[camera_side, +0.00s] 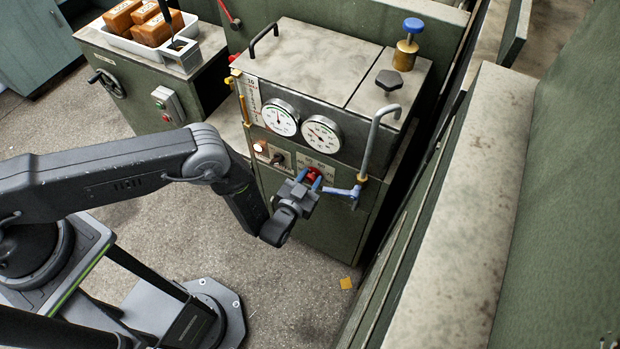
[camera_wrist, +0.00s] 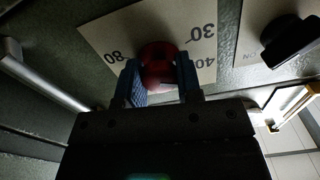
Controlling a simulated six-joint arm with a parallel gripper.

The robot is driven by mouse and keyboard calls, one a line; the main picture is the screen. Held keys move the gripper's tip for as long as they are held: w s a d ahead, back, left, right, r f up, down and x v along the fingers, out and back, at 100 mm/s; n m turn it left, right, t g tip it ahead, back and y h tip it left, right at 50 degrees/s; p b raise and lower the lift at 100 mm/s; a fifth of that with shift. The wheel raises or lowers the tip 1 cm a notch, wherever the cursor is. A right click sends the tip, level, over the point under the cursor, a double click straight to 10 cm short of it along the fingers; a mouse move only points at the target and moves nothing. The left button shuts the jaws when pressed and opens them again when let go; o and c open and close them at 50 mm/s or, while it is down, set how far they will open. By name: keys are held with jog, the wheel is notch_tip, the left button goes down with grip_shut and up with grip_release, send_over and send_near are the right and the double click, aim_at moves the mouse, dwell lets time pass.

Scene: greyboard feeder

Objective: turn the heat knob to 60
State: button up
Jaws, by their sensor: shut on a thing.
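The heat knob is a red round knob (camera_side: 314,176) on the front of the green cabinet, low right of the two gauges. My gripper (camera_side: 309,180) is shut on it, with its blue fingers on either side. In the wrist view the red knob (camera_wrist: 157,62) sits between the blue fingertips of my gripper (camera_wrist: 158,72). Behind it is a pale dial plate (camera_wrist: 110,36), upside down in this view, with 30, 40 and 80 readable. The knob's pointer and the rest of the scale are hidden or too dark to read.
Two round gauges (camera_side: 301,125) sit above the knob. A blue-handled valve (camera_side: 343,191) on a grey pipe (camera_side: 372,140) is close to its right. A black switch (camera_side: 277,158) is to its left, also in the wrist view (camera_wrist: 288,38).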

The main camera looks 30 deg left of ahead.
jog(key=c, duration=0.3)
jog(key=shift+m, duration=0.3)
jog(key=m, duration=0.3)
jog(key=shift+m, duration=0.3)
jog(key=m, duration=0.4)
jog(key=shift+m, duration=0.3)
jog(key=m, duration=0.4)
jog(key=shift+m, duration=2.5)
